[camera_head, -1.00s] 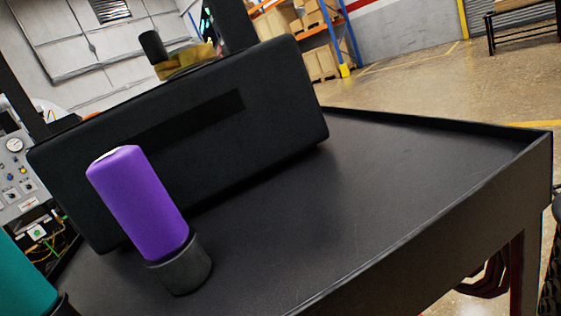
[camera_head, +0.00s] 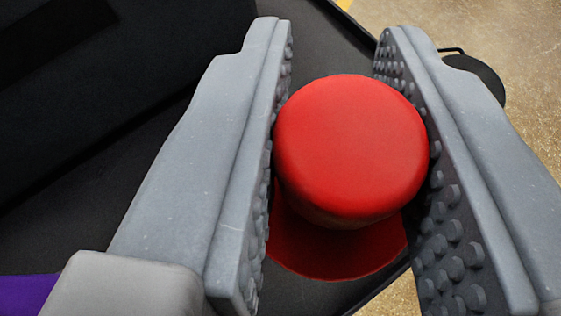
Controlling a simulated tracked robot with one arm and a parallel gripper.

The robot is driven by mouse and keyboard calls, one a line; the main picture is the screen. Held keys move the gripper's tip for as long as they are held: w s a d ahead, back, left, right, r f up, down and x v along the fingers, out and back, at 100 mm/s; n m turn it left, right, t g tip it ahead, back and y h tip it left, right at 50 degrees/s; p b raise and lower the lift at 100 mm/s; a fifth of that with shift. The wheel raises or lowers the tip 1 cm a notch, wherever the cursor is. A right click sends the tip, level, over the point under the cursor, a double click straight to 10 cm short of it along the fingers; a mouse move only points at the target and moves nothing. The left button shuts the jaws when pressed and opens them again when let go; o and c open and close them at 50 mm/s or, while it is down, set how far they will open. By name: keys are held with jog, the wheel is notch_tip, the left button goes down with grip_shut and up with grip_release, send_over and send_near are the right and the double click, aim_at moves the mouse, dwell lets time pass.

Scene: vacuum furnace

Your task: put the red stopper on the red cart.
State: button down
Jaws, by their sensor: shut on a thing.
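The red stopper (camera_head: 352,145) has a round knob on top and a wider red disc below it. My gripper (camera_head: 333,42) is shut on it, with one grey studded finger on each side of the knob. Black surface lies behind and below the stopper. I cannot tell whether the disc touches that surface or hangs above it. The red cart is not seen as such in this view.
A large black box (camera_head: 110,100) fills the upper left. A purple object (camera_head: 25,294) shows at the lower left edge. The black top (camera_head: 335,45) ends in a raised edge on the right, with tan floor (camera_head: 420,18) beyond. A dark round thing (camera_head: 485,75) sits behind the right finger.

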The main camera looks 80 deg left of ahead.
notch_tip(320, 180, down, 9)
jog(key=shift+r+b, duration=0.1)
jog(key=shift+b, duration=0.55)
jog(key=c, duration=1.2)
grip_release()
jog(key=shift+c, duration=0.2)
jog(key=shift+d+r, duration=0.1)
jog(key=shift+d, duration=0.05)
jog(key=v, duration=1.1)
jog(key=shift+s+d+r+p, duration=0.15)
jog(key=shift+d+r+p, duration=0.05)
jog(key=shift+d+p, duration=0.2)
